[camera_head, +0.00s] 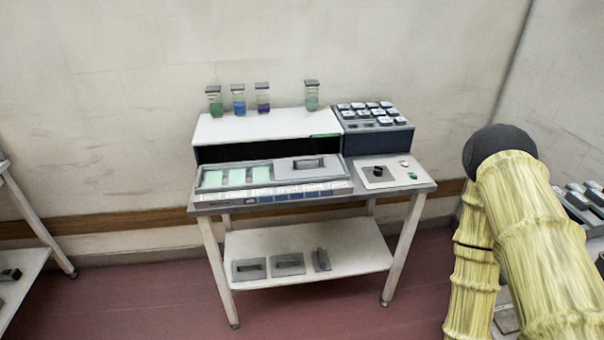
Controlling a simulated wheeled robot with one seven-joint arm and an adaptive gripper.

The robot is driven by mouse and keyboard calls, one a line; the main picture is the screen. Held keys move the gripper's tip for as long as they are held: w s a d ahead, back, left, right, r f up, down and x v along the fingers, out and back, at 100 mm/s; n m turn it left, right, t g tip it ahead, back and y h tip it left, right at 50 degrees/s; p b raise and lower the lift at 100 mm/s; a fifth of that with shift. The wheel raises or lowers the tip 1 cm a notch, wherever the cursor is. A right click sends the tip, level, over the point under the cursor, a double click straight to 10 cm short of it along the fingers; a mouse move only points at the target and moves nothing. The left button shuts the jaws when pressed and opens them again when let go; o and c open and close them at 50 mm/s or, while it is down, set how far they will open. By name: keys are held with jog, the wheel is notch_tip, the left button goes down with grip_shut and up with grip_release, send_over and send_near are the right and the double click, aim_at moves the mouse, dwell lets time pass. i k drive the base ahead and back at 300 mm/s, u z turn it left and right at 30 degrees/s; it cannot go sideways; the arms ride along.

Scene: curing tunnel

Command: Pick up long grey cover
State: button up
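Several grey covers with handles are in view, and I cannot tell for certain which is the long grey cover. A wide grey cover (290,171) with a raised dark handle lies over the right part of the tray unit on the table top. On the lower shelf lie two flat grey covers, a left one (249,275) and a middle one (288,270), and a narrow grey piece (321,262) to their right. My gripper is out of view; only my yellow arm shows at the right.
The table (425,187) stands against the wall. Its tray unit (202,190) has pale green panels. Several capped jars, among them a green one (215,106), stand on the white housing (270,127). A dark block rack (380,130) is beside it. The lower shelf (350,253) is clear at right.

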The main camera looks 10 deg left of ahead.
aim_at(312, 166)
jog(key=u, duration=0.95)
jog(key=i, duration=0.65)
jog(key=z, duration=0.3)
